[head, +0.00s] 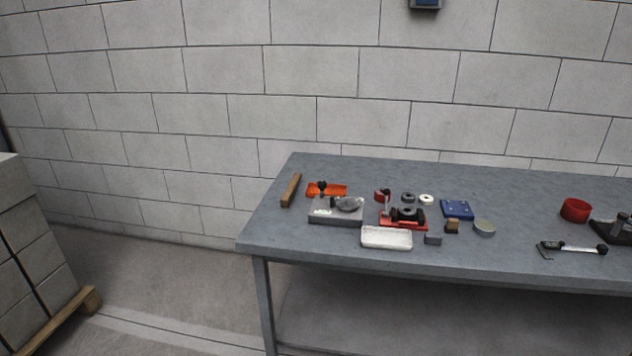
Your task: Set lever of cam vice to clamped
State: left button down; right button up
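On the grey bench, a small red-based device (392,222) with black cylindrical parts and a short upright post at its left looks most like the cam vice, but it is too small to be sure. I cannot make out its lever or the lever's position. To its left, a grey block (322,216) carries a rounded grey metal part (348,204). Neither of my grippers shows in the head view.
The grey bench (270,232) also holds a wooden bar (291,189), orange tray (335,190), white tray (386,238), blue block (457,208), red cup (575,210) and caliper-like tool (575,248). A loaded pallet (40,262) stands left. Floor between is clear.

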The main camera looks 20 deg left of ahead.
aim_at(386, 213)
jog(key=u, duration=0.2)
jog(key=i, duration=1.25)
jog(key=z, duration=0.45)
